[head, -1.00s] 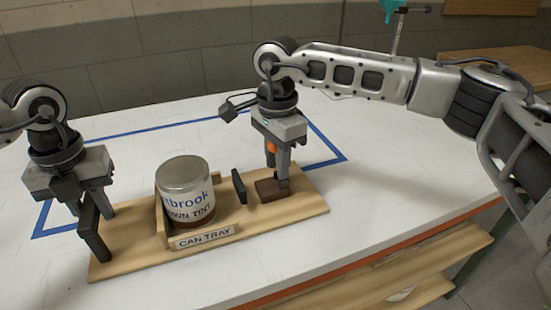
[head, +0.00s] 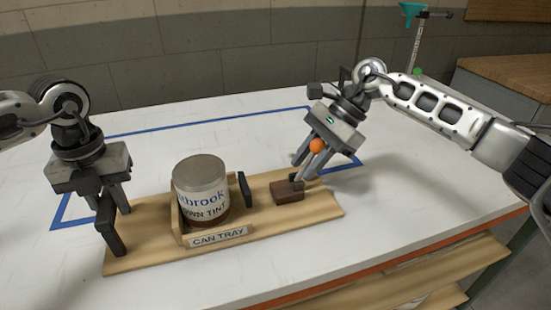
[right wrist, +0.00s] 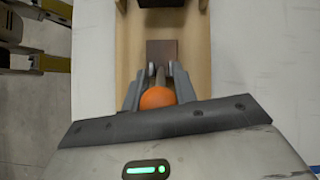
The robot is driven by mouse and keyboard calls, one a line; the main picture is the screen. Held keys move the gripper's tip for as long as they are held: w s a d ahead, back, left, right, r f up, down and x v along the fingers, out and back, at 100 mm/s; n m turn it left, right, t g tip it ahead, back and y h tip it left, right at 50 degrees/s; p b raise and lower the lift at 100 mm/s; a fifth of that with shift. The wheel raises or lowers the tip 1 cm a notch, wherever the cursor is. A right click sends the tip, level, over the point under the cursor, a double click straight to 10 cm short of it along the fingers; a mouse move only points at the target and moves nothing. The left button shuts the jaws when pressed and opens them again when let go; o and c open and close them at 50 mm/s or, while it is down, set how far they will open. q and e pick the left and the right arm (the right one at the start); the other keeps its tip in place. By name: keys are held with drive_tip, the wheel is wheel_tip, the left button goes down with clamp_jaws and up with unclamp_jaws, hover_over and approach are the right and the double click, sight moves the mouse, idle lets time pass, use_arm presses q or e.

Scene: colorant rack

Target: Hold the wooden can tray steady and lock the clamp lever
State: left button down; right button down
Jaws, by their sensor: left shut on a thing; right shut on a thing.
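The wooden can tray (head: 130,245) lies on the white table, with a silver-lidded tint can (head: 200,195) upright in its holder. My left gripper (head: 112,205) is shut on the black handle (head: 110,230) at the tray's left end. My right gripper (head: 312,165) is shut on the clamp lever, whose orange knob (head: 316,146) shows between the fingers; the knob also shows in the right wrist view (right wrist: 158,98). The lever leans right from its brown base block (head: 287,192). A black clamp pad (head: 245,190) stands beside the can with a small gap visible. The lever's shaft is partly hidden.
A blue taped outline (head: 200,122) marks the table around the tray. The table is clear behind and right of the tray. The front edge (head: 400,250) runs close below. A stand with a teal funnel (head: 411,10) is at the back right.

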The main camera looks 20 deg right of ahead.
drive_tip(key=shift+d+f+y, duration=0.1)
drive_tip(key=shift+d+y, duration=0.15)
drive_tip(key=shift+y, duration=0.15)
drive_tip(key=c, duration=1.1)
unclamp_jaws()
drive_tip(key=shift+c, duration=0.2)
drive_tip(key=v, duration=1.2)
use_arm(q)
drive_tip(key=c, duration=1.1)
unclamp_jaws()
drive_tip(key=shift+r, duration=0.15)
